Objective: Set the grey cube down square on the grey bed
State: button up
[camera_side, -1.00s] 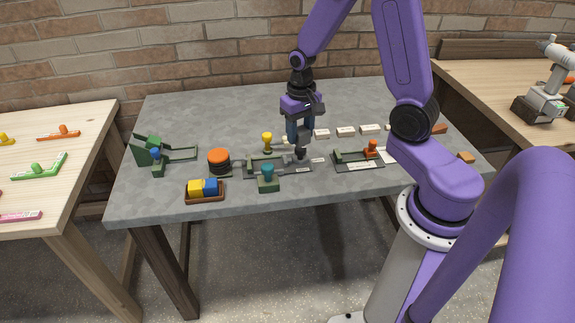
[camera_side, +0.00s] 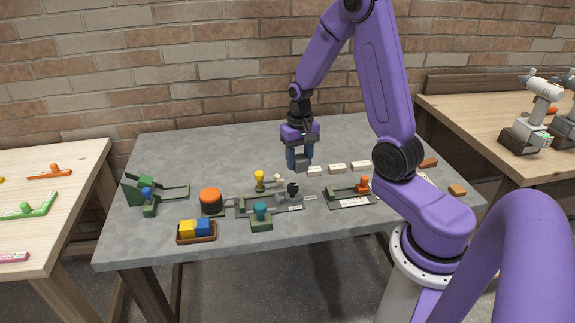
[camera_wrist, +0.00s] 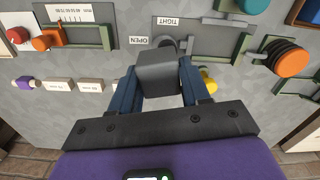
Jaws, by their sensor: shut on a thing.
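The grey cube (camera_wrist: 158,75) is held between the blue fingers of my gripper (camera_wrist: 158,92), which is shut on it. In the side view the cube (camera_side: 302,165) shows below the fingers of my gripper (camera_side: 300,160), up off the table. A clamp with a grey bed (camera_side: 285,209), green blocks and a dark knob (camera_side: 292,190) lies just in front of and below the cube. In the wrist view the bed (camera_wrist: 208,40) lies beyond the cube, with OPEN and TIGHT labels; the cube partly hides the knob.
A teal-knobbed green block (camera_side: 261,219) stands at the clamp's front. An orange-topped round piece (camera_side: 210,201) is left of it, a yellow knob (camera_side: 259,180) behind. A gauge with an orange knob (camera_side: 350,197) lies right. White labelled blocks (camera_side: 337,169) sit behind. A tray (camera_side: 197,238) holds yellow and blue cubes.

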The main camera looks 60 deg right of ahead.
jog(key=s+d+m, duration=0.2)
jog(key=d+m, duration=0.1)
jog(key=d, duration=0.3)
jog(key=w+d+f, duration=0.2)
jog(key=w+f, duration=0.1)
jog(key=w, duration=0.1)
jog(key=w+d+f, duration=0.2)
jog(key=w+f, duration=0.1)
jog(key=w, duration=0.1)
jog(key=w+d+f, duration=0.2)
jog(key=w+f, duration=0.1)
jog(key=w, duration=0.1)
jog(key=shift+f, duration=0.1)
jog(key=shift+w+d+f, duration=0.1)
jog(key=shift+w+f, duration=0.15)
jog(key=shift+f, duration=0.15)
jog(key=shift+w+f, duration=0.1)
jog(key=shift+f, duration=1.45)
jog(key=shift+f, duration=0.15)
jog(key=o, duration=1)
jog(key=shift+o, duration=0.2)
